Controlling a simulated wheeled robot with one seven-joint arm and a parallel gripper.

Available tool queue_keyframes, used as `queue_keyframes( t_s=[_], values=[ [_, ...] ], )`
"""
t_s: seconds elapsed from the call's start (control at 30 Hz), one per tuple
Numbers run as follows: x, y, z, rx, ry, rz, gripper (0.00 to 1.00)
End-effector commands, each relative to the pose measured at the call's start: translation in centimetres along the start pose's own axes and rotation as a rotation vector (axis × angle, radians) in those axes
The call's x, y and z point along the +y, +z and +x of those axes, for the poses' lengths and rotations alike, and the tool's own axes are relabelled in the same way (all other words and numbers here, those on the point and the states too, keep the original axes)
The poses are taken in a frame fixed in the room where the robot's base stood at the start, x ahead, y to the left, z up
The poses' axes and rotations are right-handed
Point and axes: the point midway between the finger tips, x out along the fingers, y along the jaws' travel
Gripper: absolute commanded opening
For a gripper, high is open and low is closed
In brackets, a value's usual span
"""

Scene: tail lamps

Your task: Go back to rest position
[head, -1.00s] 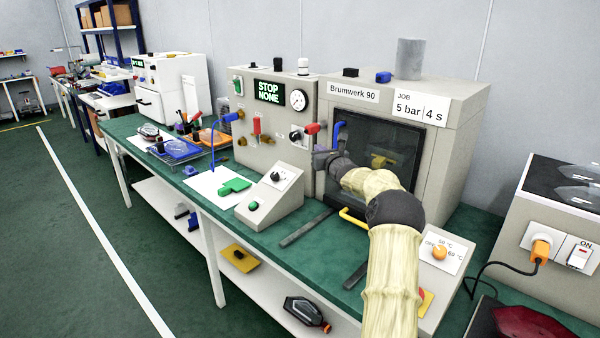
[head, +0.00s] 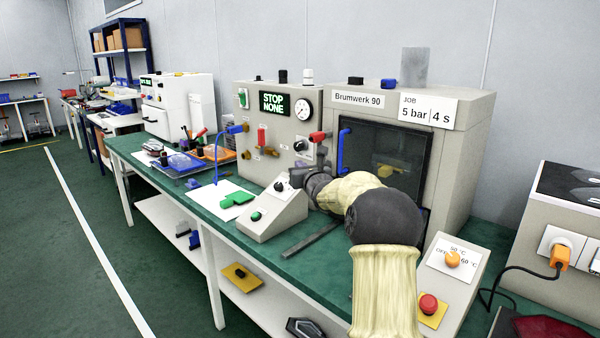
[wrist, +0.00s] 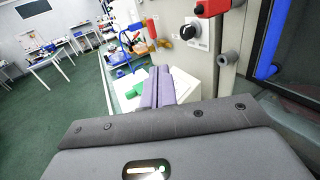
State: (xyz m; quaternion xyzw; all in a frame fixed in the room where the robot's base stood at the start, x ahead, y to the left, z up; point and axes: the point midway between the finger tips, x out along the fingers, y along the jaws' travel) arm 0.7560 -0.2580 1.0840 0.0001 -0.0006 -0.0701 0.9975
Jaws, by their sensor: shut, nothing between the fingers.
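My gripper (head: 292,178) is shut and empty. In the head view it points left, in front of the grey Brumwerk 90 machine (head: 462,150), just above the small sloped control box (head: 272,214). In the wrist view its two purple-grey fingers (wrist: 158,86) lie together with nothing between them. They point toward the white sheet and green piece on the bench. My arm covers the lower part of the machine's dark window door (head: 385,145) in the head view.
The blue door handle (head: 344,150) stands close to my arm, and a red-handled valve (head: 320,136) is above my gripper. A white sheet (head: 208,193) with a green piece (head: 237,199) lies left on the green bench. A red button (head: 428,304) sits at front right. Open floor (head: 70,270) lies left.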

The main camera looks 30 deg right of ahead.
Motion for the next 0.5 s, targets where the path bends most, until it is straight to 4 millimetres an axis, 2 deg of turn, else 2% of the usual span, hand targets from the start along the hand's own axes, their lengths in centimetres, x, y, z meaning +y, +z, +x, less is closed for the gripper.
queue_keyframes(
  t_s=[0.5],
  values=[
    [0.59,0.04,-0.09,0.000,0.004,0.000,0.00]
  ],
)
